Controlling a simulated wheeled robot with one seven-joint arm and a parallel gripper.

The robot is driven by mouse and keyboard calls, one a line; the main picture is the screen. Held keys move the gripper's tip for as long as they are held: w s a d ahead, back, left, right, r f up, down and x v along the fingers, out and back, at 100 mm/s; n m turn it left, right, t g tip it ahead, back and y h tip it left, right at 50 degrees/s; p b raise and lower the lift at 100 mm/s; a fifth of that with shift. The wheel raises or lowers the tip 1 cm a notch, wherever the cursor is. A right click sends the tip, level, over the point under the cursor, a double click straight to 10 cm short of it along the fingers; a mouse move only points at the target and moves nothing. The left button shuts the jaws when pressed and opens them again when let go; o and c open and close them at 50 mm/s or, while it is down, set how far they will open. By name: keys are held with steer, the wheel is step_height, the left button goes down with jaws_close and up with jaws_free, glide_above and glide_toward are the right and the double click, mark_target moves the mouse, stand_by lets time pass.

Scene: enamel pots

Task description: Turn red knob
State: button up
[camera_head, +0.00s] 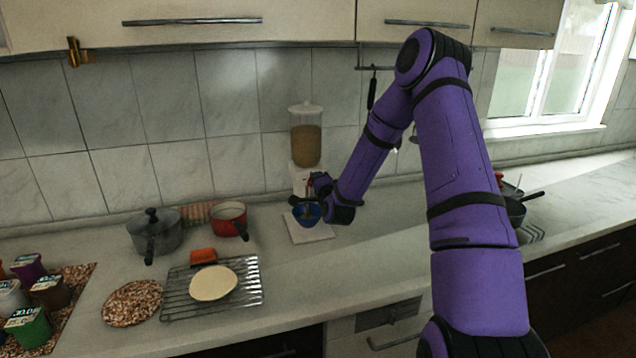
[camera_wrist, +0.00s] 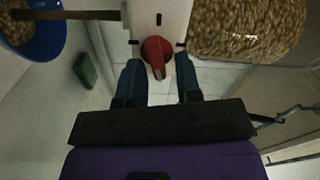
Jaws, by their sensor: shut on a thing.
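The red knob (camera_wrist: 157,50) sits on the white front of a grain dispenser (camera_wrist: 175,18), with its lever pointing toward my gripper. The dispenser (camera_head: 306,138) stands against the tiled wall in the head view, its clear container full of tan grain. My gripper (camera_wrist: 159,64) has its two dark fingers on either side of the knob and is shut on it. In the head view my gripper (camera_head: 319,186) is at the dispenser's front, and the arm hides part of it. A blue bowl (camera_wrist: 50,38) holding grain is below the spout; it also shows in the head view (camera_head: 307,217).
A grey pot (camera_head: 155,236) and a red pot (camera_head: 229,214) stand left of the dispenser. A wire rack (camera_head: 245,292) with flat bread is in front of them. Wall cabinets (camera_head: 190,20) hang above. The counter right of the dispenser is fairly clear.

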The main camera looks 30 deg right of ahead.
steer(key=shift+f+m, duration=0.2)
steer(key=shift+m, duration=0.9)
steer(key=o, duration=0.5)
steer(key=shift+o, duration=0.2)
steer(key=shift+s, duration=0.1)
steer(key=v, duration=1)
steer(key=shift+s, duration=0.35)
